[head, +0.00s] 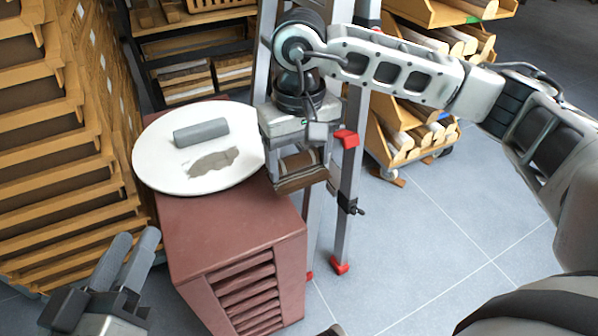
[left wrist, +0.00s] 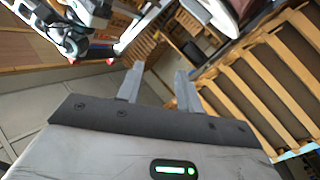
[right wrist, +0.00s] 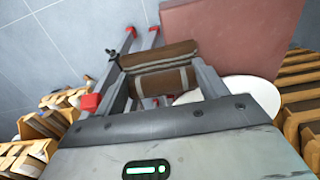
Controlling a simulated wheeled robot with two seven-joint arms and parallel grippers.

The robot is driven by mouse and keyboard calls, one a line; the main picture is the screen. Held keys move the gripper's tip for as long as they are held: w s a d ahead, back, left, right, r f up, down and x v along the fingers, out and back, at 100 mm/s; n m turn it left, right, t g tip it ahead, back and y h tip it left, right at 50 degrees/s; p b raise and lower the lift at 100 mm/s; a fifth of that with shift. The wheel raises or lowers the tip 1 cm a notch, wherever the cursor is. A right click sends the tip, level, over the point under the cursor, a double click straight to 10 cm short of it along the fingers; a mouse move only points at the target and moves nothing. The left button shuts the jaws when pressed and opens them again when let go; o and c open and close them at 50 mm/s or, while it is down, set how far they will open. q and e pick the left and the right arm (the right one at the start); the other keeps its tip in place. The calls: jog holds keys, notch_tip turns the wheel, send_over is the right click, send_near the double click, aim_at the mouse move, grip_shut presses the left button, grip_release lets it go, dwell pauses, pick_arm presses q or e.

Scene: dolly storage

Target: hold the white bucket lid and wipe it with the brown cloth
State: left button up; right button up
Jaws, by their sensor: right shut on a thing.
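The white bucket lid (head: 160,150) lies on top of a red-brown cabinet, its grey bar handle (head: 201,132) facing up. A grey-brown smudge (head: 212,162) marks its surface below the handle. Part of the lid (right wrist: 255,90) shows behind a finger in the right wrist view. My right gripper (head: 300,178) is shut on the folded brown cloth (right wrist: 165,58), just right of the lid and apart from it. My left gripper (head: 136,240) is open and empty at lower left, below the lid and left of the cabinet; its spread fingers (left wrist: 160,72) show in the left wrist view.
The red-brown slatted cabinet (head: 235,226) stands in the middle. A ladder with red feet (head: 347,210) stands close behind my right gripper. Wooden shelving (head: 60,150) rises close on the left. A wheeled wooden rack (head: 405,130) is behind. The right floor is clear.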

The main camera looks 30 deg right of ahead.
pick_arm(q)
jog(key=shift+r, duration=0.1)
pick_arm(e)
jog(key=shift+r, duration=0.1)
pick_arm(q)
jog(key=c, duration=0.3)
jog(key=w+a+f+m+y, duration=0.2)
jog(key=w+a+f+y, duration=0.3)
jog(key=w+a+f, duration=0.45)
jog(key=shift+w+d+f+m+h, duration=0.65)
jog(key=shift+w+d+m, duration=0.6)
jog(key=shift+w+m, duration=2.45)
jog(key=shift+w+d+f+m+h, duration=0.65)
jog(key=shift+w+d+m, duration=0.65)
jog(key=shift+w+m, duration=2.4)
jog(key=shift+w+d+f+m+h, duration=0.45)
jog(key=shift+w+d+m+h, duration=0.6)
jog(key=shift+w+m, duration=2.65)
jog(key=shift+w+d+n+y, duration=0.15)
jog(key=shift+w+n+y, duration=0.1)
jog(key=shift+w+n, duration=0.65)
